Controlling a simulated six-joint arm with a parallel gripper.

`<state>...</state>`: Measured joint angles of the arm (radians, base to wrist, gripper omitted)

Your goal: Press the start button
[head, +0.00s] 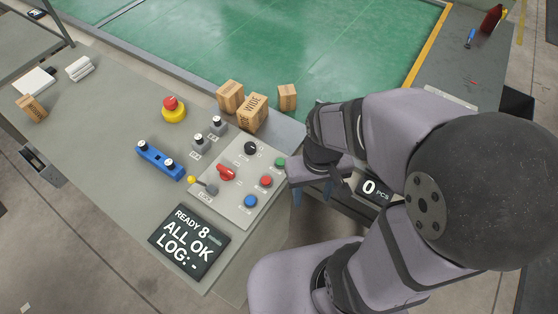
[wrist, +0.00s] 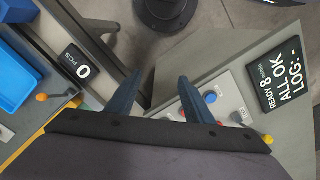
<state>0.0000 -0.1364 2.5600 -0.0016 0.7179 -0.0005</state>
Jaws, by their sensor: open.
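A pale control panel (head: 228,207) on the grey bench carries a green button (head: 280,162), a red button (head: 266,181) and a blue button (head: 250,200) along its right side. Their labels are too small to read, so I cannot tell which is marked start. My gripper (head: 312,194) is open and empty, fingers pointing down, just right of the panel and apart from the buttons. In the wrist view my gripper (wrist: 159,77) shows spread fingers, the blue button (wrist: 210,97) lying beyond the right finger. The green button is not visible there.
The panel also has a red knob (head: 226,173) and a black knob (head: 250,148). A display (head: 189,243) reads "READY 8, ALL OK, LOG: -". Wooden blocks (head: 252,113) stand behind the panel. A red emergency button (head: 172,104) and a blue switch block (head: 160,161) are farther left.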

